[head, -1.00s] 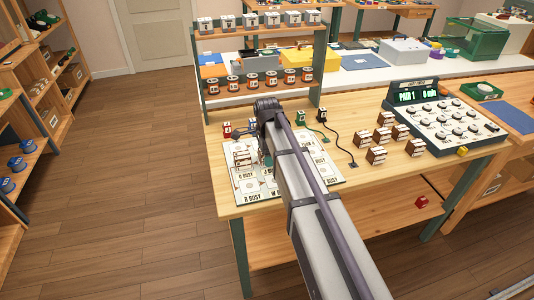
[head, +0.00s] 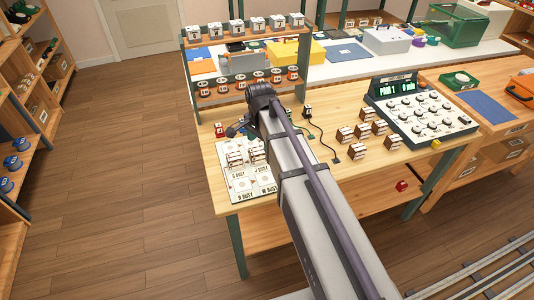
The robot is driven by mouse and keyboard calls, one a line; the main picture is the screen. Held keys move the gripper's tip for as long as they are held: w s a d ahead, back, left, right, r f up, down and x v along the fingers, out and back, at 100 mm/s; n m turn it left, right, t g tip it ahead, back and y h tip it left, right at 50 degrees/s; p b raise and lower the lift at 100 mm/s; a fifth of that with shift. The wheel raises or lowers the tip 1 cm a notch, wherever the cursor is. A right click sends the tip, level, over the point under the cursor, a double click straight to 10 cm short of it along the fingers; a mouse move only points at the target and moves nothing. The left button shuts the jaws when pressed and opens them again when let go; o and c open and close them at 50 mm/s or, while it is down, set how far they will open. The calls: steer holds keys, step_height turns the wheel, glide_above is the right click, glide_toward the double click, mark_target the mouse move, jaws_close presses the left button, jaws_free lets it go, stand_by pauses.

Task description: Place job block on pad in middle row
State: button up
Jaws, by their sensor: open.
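The job blocks are small brown blocks with white label faces. Several of them (head: 363,130) stand loose on the bench right of my arm. Two block stacks or blocks (head: 235,158) stand on the white pad board (head: 238,191) at the bench's left, close to my arm. The board has printed pads and "BUSY" lettering along its front. My arm crosses the board's right part and hides pads there. My gripper (head: 236,129) shows only as a small dark shape behind the blocks, mostly hidden by my arm. I see no block in it.
A rack (head: 240,90) with white and red-orange units stands at the bench's back left. A dial console (head: 420,115) with a lit display stands at the right. A black plug with a cord (head: 307,112) lies right of my arm. The bench front between is clear.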

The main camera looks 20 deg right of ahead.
steer(key=s+n, duration=1.2)
steer(key=s, duration=0.4)
